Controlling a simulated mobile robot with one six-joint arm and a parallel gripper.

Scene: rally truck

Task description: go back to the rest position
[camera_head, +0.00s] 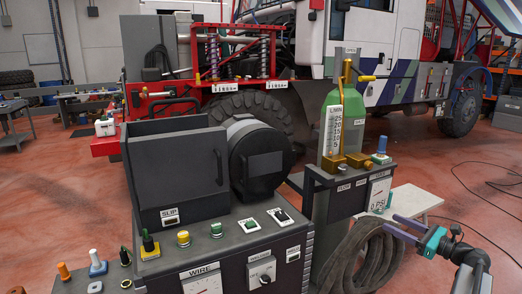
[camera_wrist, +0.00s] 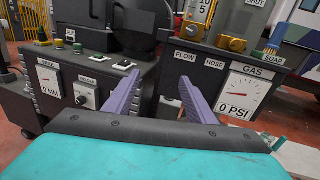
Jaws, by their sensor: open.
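My gripper (camera_head: 391,223) is at the right of the head view, with its purple fingers pointing left toward the gas stand. The wrist view shows the two fingers of my gripper (camera_wrist: 160,78) spread apart with nothing between them. The fingers face the gap between the welder console (camera_wrist: 90,75) and the gas box (camera_wrist: 225,85). No contact with either shows. No mark for a rest position is visible.
The dark welder console (camera_head: 235,245) stands front left with knobs and switches. A green gas cylinder (camera_head: 354,112) stands behind the gas box (camera_head: 328,196). A coiled hose (camera_head: 352,255) hangs below it. A truck (camera_head: 350,35) is behind.

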